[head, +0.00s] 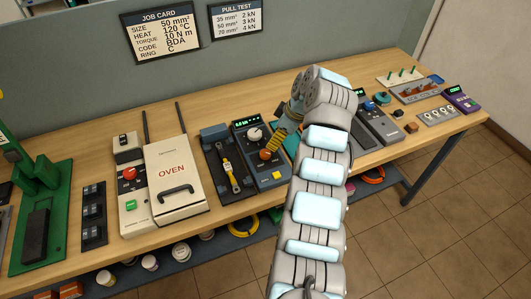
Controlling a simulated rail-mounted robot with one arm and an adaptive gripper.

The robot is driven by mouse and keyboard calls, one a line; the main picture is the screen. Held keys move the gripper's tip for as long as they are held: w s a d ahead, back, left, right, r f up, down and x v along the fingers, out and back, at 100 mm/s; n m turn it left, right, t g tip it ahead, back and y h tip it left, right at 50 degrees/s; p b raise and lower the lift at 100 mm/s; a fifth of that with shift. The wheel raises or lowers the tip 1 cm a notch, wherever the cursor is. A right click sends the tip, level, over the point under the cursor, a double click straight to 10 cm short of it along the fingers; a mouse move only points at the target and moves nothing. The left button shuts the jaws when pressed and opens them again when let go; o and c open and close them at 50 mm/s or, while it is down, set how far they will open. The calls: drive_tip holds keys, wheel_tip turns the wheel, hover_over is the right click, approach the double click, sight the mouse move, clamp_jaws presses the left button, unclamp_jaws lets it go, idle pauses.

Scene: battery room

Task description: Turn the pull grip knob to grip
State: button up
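A blue-grey instrument box (254,170) stands on the bench, with a green lit display, a round white-topped dial (255,134), an orange knob (265,154) and a yellow button (277,175). To its left is a dark rail unit (213,160) with a yellow piece on it. Which knob is the pull grip knob cannot be read from its label here. My gripper (271,149), marked with yellow and black, reaches down from the right to the orange knob. Its fingers are small and partly hidden, so contact and opening cannot be told.
A white oven (176,180) with a black handle stands left of the rail unit, and a green press (42,210) at far left. Right of my arm are a grey instrument (377,124) and small racks. A job card (160,32) and pull test card (236,20) hang behind.

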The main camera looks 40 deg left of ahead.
sight(266, 152)
drive_tip(key=x, duration=1)
drive_tip(key=shift+b, duration=0.4)
drive_tip(key=shift+w, duration=0.1)
drive_tip(key=c, duration=1.2)
clamp_jaws()
